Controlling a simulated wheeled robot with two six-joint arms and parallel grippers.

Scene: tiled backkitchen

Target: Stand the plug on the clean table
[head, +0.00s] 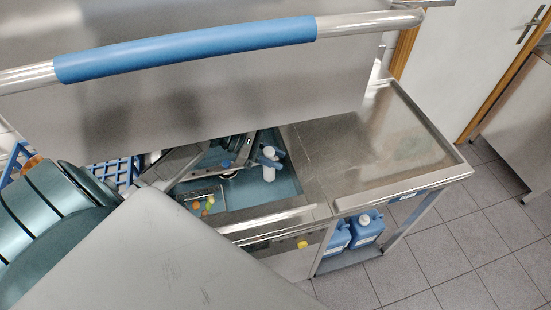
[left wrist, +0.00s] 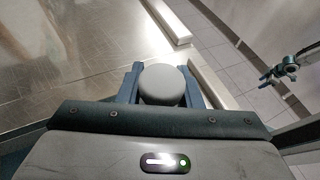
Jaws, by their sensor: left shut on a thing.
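The plug is a pale, white-grey cylinder (head: 268,173) in the head view, over the blue-floored opening of the dishwashing machine. In the left wrist view its round grey top (left wrist: 162,86) sits between the two blue fingers. My left gripper (head: 268,157) is shut on it; the fingers also show in the left wrist view (left wrist: 162,80). The plug's lower end is hidden in the wrist view. The clean table (head: 405,140) is the bare steel top to the right of the gripper, with a raised rim. My right gripper is not in view.
The raised steel hood (head: 220,95) with its blue-sleeved handle (head: 185,52) hangs over the opening. A small tray (head: 220,190) with coloured scraps lies inside. A blue rack (head: 118,174) is at left. Blue canisters (head: 366,228) stand under the table. The tabletop is clear.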

